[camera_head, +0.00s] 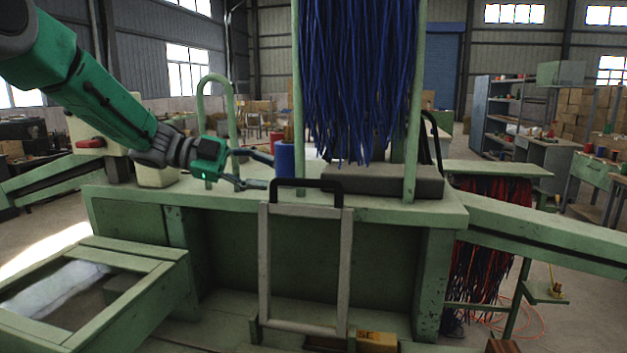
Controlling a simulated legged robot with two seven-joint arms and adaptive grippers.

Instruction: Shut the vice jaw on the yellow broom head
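A yellow block, which looks like the broom head (376,341), sits low at the bottom edge, partly cut off by the picture. A grey upright frame with a black handle (306,186) stands in front of the bench, just left of the yellow block. I cannot make out the vice jaw clearly or tell whether it touches the block. My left gripper (269,171) is open above the bench top, its fingers pointing right, next to a blue cylinder (285,161). Nothing shows between its fingers. My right gripper is not in view.
The green bench (143,197) spans the middle. Blue bristles (358,75) hang between green posts above a dark grey block (383,182). A green hoop (203,82) rises behind my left arm. Red and black bristles (490,240) hang at right. A green-framed tray (120,256) is at lower left.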

